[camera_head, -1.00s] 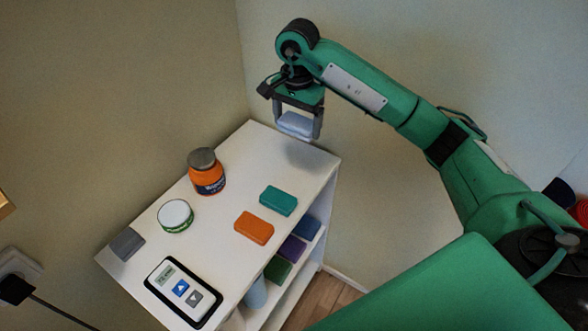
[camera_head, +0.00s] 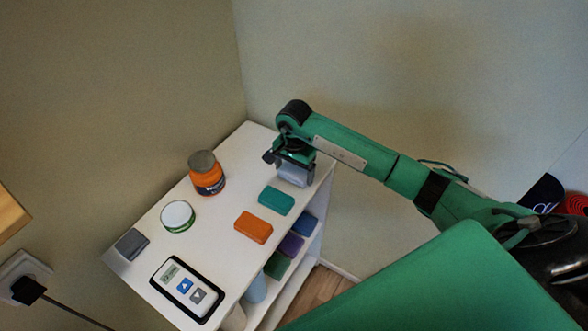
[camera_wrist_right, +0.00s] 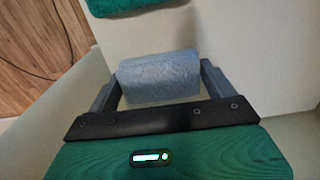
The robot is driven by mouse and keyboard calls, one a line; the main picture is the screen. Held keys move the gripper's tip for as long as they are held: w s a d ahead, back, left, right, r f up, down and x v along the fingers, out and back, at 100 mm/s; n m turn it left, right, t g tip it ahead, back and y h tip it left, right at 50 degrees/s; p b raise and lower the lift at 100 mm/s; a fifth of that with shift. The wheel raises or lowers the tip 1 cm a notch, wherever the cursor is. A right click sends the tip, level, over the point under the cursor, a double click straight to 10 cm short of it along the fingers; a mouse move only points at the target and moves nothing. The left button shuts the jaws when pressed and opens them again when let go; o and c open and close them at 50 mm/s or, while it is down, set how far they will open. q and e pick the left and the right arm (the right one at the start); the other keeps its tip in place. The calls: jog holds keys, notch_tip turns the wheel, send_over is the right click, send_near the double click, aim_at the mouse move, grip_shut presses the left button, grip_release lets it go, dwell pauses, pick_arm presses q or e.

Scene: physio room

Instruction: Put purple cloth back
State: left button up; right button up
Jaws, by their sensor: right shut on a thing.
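The purple cloth (camera_head: 291,244) lies folded on the shelf below the top of the white unit, between a blue cloth (camera_head: 304,225) and a green cloth (camera_head: 277,265). My right gripper (camera_head: 293,178) is over the far right part of the unit's top. It is shut on a light blue-grey folded cloth (camera_wrist_right: 160,78), held between both fingers in the right wrist view. I cannot tell whether this cloth touches the top. My left gripper is not in view.
On the white unit (camera_head: 222,265) lie a teal cloth (camera_head: 276,200), an orange cloth (camera_head: 253,227) and a grey block (camera_head: 131,244). An orange jar (camera_head: 207,178), a white-lidded tin (camera_head: 177,215) and a handheld device (camera_head: 184,289) are there too. Walls close the back.

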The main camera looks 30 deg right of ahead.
aim_at(294, 170)
jog(key=shift+f, duration=0.3)
jog(key=shift+f, duration=0.1)
jog(key=shift+f+b, duration=0.15)
jog(key=shift+b, duration=0.15)
jog(key=o, duration=0.8)
jog(key=shift+r+p, duration=0.35)
jog(key=shift+r+b, duration=0.35)
notch_tip(294, 170, up, 11)
jog(key=b, duration=0.3)
